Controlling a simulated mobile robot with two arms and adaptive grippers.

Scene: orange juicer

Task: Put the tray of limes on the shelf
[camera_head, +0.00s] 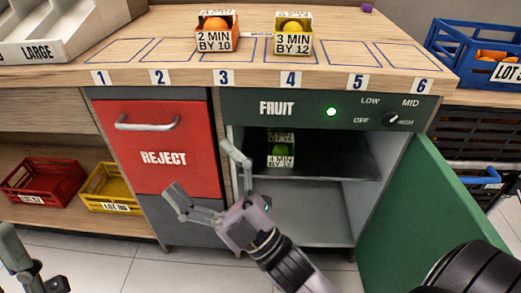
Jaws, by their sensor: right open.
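A small labelled tray with a green lime (281,152) stands on the dark upper shelf (345,160) inside the open FRUIT cabinet. It sits toward the left of the shelf, and its label is too small to read fully. My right gripper (200,170) is open with its fingers spread, in front of the cabinet's left edge and the red REJECT door. It is empty and apart from the tray. Part of my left gripper (33,262) shows at the lower left; its opening cannot be told.
The green cabinet door (420,215) stands open at the right. On the counter are an orange tray (217,42) and a yellow-fruit tray (292,46). The red REJECT door (160,160) is shut. Red (42,185) and yellow (110,190) crates sit at the left.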

